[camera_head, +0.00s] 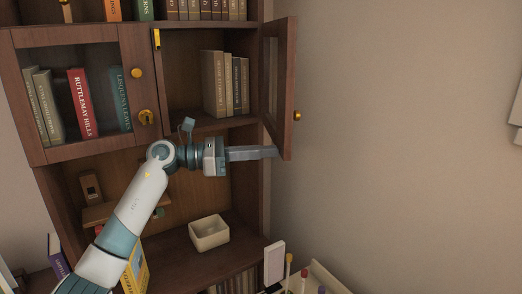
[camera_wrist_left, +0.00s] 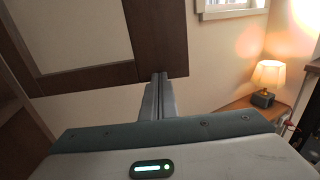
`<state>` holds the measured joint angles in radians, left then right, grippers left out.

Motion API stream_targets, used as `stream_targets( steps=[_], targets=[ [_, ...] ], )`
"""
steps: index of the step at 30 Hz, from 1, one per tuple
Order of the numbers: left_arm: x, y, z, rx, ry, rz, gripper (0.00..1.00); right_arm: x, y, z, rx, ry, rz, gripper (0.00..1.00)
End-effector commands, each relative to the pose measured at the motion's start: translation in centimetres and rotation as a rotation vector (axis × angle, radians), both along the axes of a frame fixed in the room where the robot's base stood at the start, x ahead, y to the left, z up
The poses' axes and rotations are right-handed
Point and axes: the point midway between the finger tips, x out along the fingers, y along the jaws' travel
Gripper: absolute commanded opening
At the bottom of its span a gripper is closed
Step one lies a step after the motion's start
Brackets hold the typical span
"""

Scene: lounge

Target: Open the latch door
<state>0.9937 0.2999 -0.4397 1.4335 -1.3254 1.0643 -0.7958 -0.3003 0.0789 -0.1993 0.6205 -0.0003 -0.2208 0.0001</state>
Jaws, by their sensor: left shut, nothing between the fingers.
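The right cabinet door (camera_head: 284,88) is swung wide open on the right side of the cabinet, with a brass knob (camera_head: 297,116) on its outer edge. The left glass door (camera_head: 75,92) is closed. It has a brass knob (camera_head: 137,72) and a brass latch (camera_head: 147,117) at its right edge. My left gripper (camera_head: 277,152) is shut and empty, its fingers at the lower part of the open door. In the left wrist view the fingers (camera_wrist_left: 159,78) point at the door frame (camera_wrist_left: 157,45); I cannot tell whether they touch. My right gripper is not in view.
Books (camera_head: 226,83) stand inside the open compartment. A cream square bowl (camera_head: 209,233) sits on the shelf below my left arm. A white box and small items are at the lower right. A lit lamp (camera_wrist_left: 268,76) stands on a side table in the left wrist view.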

Motion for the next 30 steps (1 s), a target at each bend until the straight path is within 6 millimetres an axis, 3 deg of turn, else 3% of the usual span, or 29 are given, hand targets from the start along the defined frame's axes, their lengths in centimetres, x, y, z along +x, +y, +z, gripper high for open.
stream_targets(
  steps=[8,14,27,30],
  targets=[
    [0.0,-0.3,-0.1,0.000,0.000,-0.001,0.00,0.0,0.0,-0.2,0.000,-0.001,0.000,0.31],
    [0.0,-1.8,-0.2,0.000,-0.001,-0.001,0.00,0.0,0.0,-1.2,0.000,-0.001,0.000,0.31],
    [1.4,-9.2,-0.3,0.000,-0.002,-0.002,0.00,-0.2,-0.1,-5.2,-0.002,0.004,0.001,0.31],
    [2.0,-10.7,-0.3,0.001,-0.001,-0.002,0.00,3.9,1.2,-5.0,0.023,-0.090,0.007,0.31]
  ],
)
